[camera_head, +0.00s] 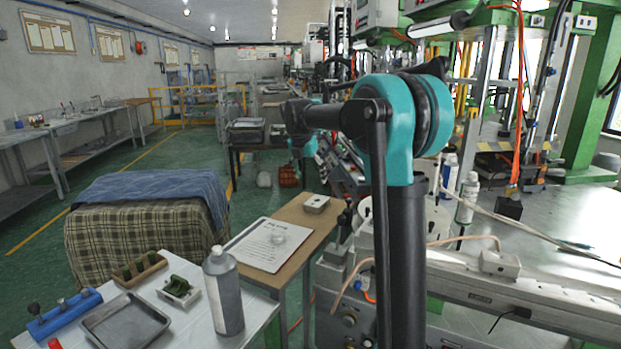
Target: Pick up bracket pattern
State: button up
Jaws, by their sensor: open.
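Small green wax pieces rest on the white table at the lower left. One green piece (179,286) sits in a pale holder beside the grey bottle. Other green shapes (137,268) sit in a brown wooden block to its left. I cannot tell for sure which of these is the bracket pattern. My arm rises on the right of the middle and reaches away over the far side, well apart from the table. My gripper cannot be made out at its end.
A grey bottle (223,291) stands upright at the white table's right. A metal tray (126,322) and blue block (65,312) lie at its left. A clipboard sheet (268,245) lies on the wooden table. A cloth-covered block (150,210) stands behind. Machinery fills the right.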

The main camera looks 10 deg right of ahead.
aim_at(179, 286)
jog(key=k+l+u, duration=0.1)
jog(key=u, duration=0.3)
jog(key=k+l+u, duration=0.1)
jog(key=u, duration=0.3)
jog(key=k+u, duration=0.15)
jog(key=u, duration=0.25)
